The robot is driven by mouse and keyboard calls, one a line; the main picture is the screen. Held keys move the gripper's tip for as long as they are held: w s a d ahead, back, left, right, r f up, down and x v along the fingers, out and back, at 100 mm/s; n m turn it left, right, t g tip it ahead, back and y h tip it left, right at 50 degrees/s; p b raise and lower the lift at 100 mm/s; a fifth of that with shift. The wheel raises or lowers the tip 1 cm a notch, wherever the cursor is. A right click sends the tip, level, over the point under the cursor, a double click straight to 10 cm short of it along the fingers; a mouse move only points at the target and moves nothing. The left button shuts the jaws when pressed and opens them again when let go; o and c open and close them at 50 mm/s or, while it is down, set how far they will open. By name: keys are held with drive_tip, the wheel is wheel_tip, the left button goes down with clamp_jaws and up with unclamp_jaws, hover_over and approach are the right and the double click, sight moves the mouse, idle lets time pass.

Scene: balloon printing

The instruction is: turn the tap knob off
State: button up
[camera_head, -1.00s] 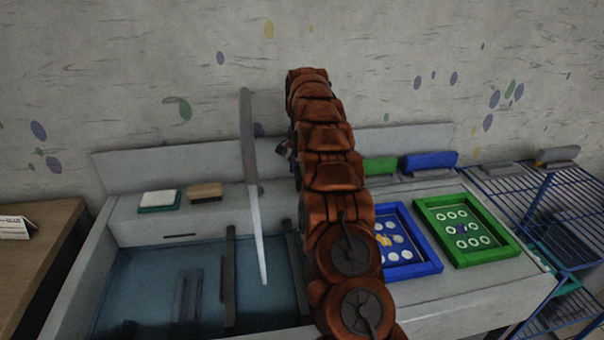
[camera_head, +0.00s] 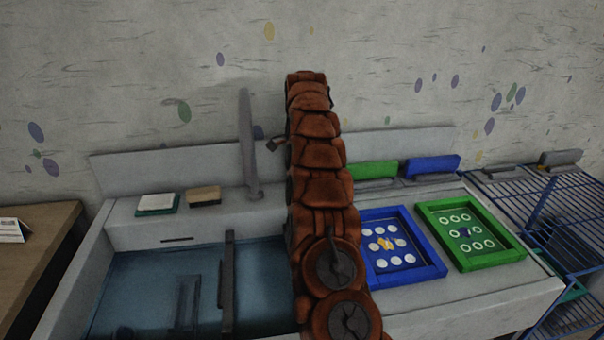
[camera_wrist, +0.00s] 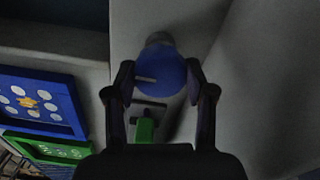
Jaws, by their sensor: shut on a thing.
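The tap knob is a round blue knob (camera_wrist: 163,78) with a pale bar mark, on a grey stub at the wall in the wrist view. My gripper (camera_wrist: 158,70) has a dark finger on each side of it and is shut on it. In the head view the tap (camera_head: 247,140) is a tall grey spout above the sink (camera_head: 265,275). No water stream shows below the spout.
Right of my arm lie a blue screen frame (camera_head: 436,270) and a green one (camera_head: 512,250), with blue (camera_head: 432,164) and green (camera_head: 372,170) handled tools behind. A dark bar (camera_head: 228,280) crosses the sink. A blue wire rack (camera_head: 545,215) stands at the right.

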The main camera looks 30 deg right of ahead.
idle(0.3)
drive_tip(key=o, duration=1.2)
drive_tip(key=shift+c, duration=0.2)
